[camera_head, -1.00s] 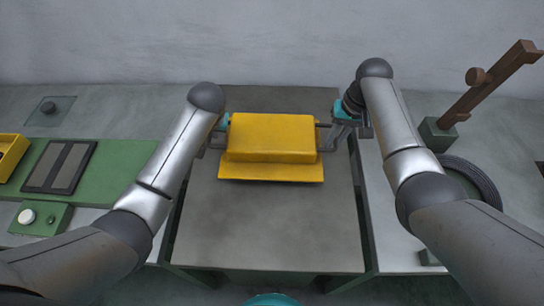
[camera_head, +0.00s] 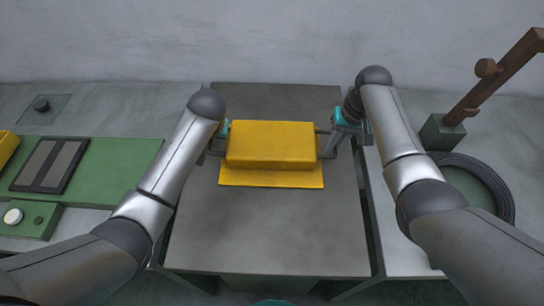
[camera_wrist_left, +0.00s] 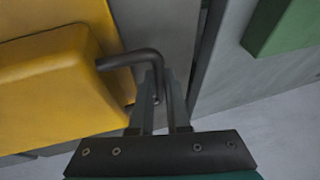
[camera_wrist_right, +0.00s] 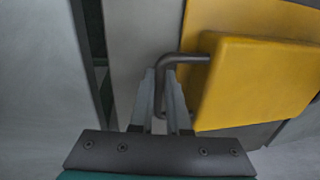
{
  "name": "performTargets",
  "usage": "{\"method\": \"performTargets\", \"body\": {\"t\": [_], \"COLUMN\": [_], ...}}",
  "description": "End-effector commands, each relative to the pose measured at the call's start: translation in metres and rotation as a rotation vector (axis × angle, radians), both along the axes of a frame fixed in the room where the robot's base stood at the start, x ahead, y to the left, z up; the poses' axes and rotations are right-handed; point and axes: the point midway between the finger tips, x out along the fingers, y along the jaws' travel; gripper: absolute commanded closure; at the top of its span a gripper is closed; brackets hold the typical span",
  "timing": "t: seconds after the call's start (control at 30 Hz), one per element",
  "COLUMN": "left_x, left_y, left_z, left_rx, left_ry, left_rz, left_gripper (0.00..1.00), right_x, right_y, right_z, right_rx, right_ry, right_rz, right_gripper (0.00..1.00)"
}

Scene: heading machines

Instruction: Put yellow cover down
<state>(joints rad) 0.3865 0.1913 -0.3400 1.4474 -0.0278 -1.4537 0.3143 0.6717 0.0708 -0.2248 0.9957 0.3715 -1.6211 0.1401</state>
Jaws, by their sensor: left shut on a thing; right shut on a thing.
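The yellow cover (camera_head: 272,144) is a raised block on a flat flange, with a grey bar handle on each side. It is over the grey table (camera_head: 265,230) in the middle; I cannot tell whether it touches the surface. My left gripper (camera_wrist_left: 160,95) is shut on the left handle (camera_wrist_left: 135,58), beside the cover (camera_wrist_left: 50,85). My right gripper (camera_wrist_right: 160,90) is shut on the right handle (camera_wrist_right: 180,58), beside the cover (camera_wrist_right: 260,80). In the head view, my left forearm partly hides the left gripper.
A green panel (camera_head: 115,170) with a dark plate and a button box (camera_head: 30,218) is at left. At right are a brown lever (camera_head: 495,80) on a green block and a dark ring (camera_head: 497,185). The front of the grey table is clear. A wall stands behind.

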Motion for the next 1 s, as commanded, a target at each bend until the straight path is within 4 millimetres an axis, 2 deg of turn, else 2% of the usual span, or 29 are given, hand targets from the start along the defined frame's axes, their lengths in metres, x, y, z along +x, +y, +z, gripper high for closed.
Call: {"method": "performTargets", "body": {"t": [0.07,0.1,0.33,0.67,0.83,1.0], "left_x": [0.001,0.0,0.0,-0.001,-0.006,-0.016], "left_y": [0.002,0.002,0.001,-0.001,-0.004,-0.01], "left_z": [-0.003,-0.003,-0.002,0.0,0.014,0.039], "left_rx": [0.004,0.004,0.002,0.0,0.0,-0.001], "left_ry": [-0.004,0.001,0.001,-0.001,-0.002,-0.004], "left_rz": [0.003,0.003,0.001,0.0,0.0,-0.001], "left_gripper": [1.0,0.81,0.55,0.55,0.55,0.55], "right_x": [0.001,0.0,0.0,0.0,0.0,0.0], "right_y": [-0.002,-0.002,-0.001,0.0,0.0,0.0], "right_z": [-0.004,-0.003,-0.002,-0.002,-0.002,-0.002], "right_rx": [-0.003,-0.004,-0.002,-0.001,0.0,0.0], "right_ry": [-0.003,0.0,0.0,0.0,0.0,0.0], "right_rz": [-0.002,-0.002,-0.001,0.0,0.0,0.0], "right_gripper": [1.0,0.81,0.55,0.55,0.55,0.55]}}
